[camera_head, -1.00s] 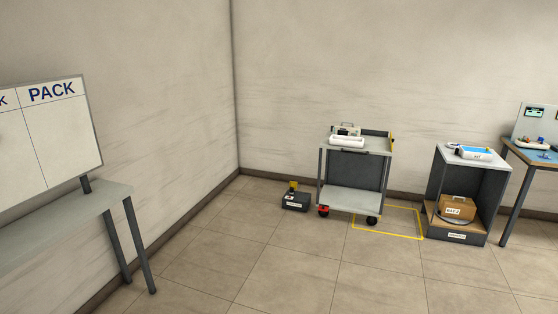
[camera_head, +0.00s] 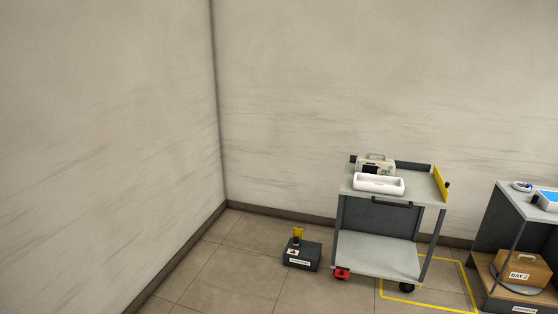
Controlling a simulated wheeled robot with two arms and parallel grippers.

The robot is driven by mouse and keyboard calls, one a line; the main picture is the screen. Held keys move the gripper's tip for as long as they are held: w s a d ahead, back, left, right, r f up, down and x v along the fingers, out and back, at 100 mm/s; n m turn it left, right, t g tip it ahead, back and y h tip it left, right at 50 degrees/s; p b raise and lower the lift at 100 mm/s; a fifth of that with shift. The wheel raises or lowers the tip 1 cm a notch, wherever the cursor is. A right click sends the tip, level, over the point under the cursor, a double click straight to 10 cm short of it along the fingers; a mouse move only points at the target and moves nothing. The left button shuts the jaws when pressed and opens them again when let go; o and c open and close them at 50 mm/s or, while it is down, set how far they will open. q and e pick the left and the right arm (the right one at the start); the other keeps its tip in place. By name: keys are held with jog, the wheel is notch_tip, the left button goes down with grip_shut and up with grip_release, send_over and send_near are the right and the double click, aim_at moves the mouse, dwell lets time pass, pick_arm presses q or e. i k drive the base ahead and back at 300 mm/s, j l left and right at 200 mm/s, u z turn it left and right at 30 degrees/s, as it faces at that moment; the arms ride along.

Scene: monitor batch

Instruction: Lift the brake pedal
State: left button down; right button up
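A small red part (camera_head: 342,273), which looks like the brake pedal, sits low at the front left wheel of the grey two-shelf cart (camera_head: 375,256). Whether the pedal is up or down is too small to tell. The cart stands by the back wall, with its right wheel at the yellow floor outline. A monitor with a handle (camera_head: 376,164) and a white tray (camera_head: 378,184) are on its top shelf. Neither of my grippers is in view.
A dark box with a yellow part on top (camera_head: 302,254) stands on the floor left of the cart. A yellow floor outline (camera_head: 437,303) lies at the cart's right. A grey stand (camera_head: 498,232) at the right edge holds a cardboard box (camera_head: 522,269). Floor ahead is clear.

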aim_at(342, 272)
jog(key=i+j+z, duration=0.15)
jog(key=i+z, duration=0.3)
jog(key=i, duration=0.15)
jog(key=i+j+z, duration=0.35)
jog(key=i+z, duration=0.15)
jog(key=i+j+z, duration=0.45)
jog(key=i+j, duration=0.15)
jog(key=i+j+z, duration=0.35)
jog(key=j+z, duration=0.15)
jog(key=j, duration=0.2)
